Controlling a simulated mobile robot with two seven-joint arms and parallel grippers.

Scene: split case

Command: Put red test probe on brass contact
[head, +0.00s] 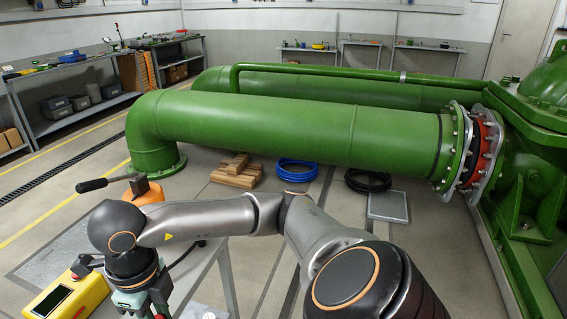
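I cannot make out the red test probe or the brass contact in the head view. A yellow device (72,301) with a dark screen lies at the bottom left, cut off by the picture edge. My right arm comes in from the lower right and reaches across to the left. Its wrist points down beside the yellow device, over a grey table. The end of this arm (142,298) is cut off by the bottom edge, so its fingertips and anything between them are hidden. My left gripper does not show.
The grey table (200,272) is partly covered by my arm. An orange object (147,191) stands behind the arm, with a black handle (104,183) beside it. Large green pipes (290,128) run behind. Wooden blocks (235,175) and a blue coil (296,170) lie on the floor.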

